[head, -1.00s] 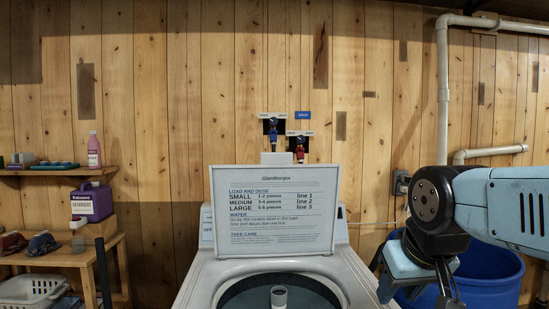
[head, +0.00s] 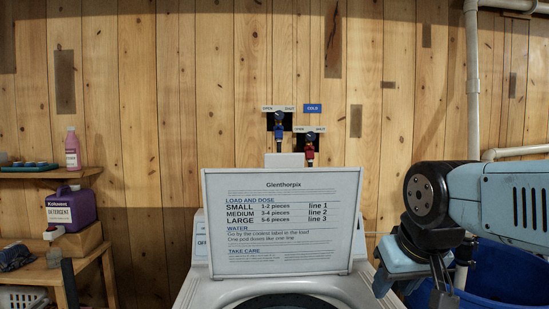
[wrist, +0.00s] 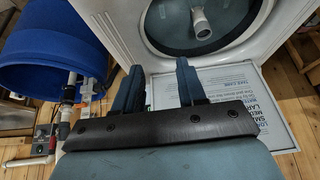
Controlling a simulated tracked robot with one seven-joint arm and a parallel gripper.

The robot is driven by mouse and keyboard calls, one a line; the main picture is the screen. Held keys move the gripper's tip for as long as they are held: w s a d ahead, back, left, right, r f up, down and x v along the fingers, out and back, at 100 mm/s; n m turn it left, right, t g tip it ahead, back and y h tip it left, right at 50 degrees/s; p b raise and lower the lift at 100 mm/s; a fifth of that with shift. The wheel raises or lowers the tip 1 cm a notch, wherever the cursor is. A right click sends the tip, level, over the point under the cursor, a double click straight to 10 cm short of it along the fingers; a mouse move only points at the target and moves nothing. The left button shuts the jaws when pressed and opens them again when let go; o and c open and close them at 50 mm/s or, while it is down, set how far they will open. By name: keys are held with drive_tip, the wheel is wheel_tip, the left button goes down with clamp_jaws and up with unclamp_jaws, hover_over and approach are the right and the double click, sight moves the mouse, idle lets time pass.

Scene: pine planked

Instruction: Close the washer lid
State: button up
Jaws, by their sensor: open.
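The white washer (head: 205,288) stands ahead of me, with its lid (head: 208,225) raised upright behind the opening and its printed instructions facing me. The dark opening edge shows at the bottom of the head view; the tub is mostly cut off there. In the wrist view, the lid (wrist: 277,128) and the round tub opening (wrist: 240,28) with a pale agitator post (wrist: 201,24) show. My gripper (wrist: 160,72) has its two dark blue fingers spread with nothing between them. In the head view it hangs right of the lid, apart from it.
A blue bin (head: 515,275) stands at the right behind my arm, and its rim is close to my fingers in the wrist view (wrist: 60,50). Left are a purple detergent jug (head: 85,206) and a pink bottle (head: 72,148). Water taps (head: 280,130) are on the wall behind the lid.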

drive_tip(key=shift+w, duration=0.45)
drive_tip(key=shift+d, duration=0.1)
wheel_tip(320, 180, up, 30)
drive_tip(key=n+g, duration=0.4)
drive_tip(key=n, duration=1.4)
hover_over(284, 168)
drive_tip(key=s, duration=0.2)
drive_tip(key=f, duration=0.4)
drive_tip(key=w+f, duration=0.1)
drive_tip(key=f, duration=0.4)
drive_tip(key=w+f, duration=0.1)
drive_tip(key=f, duration=0.3)
drive_tip(key=shift+w+f, duration=0.15)
drive_tip(key=shift+c, duration=0.4)
clamp_jaws()
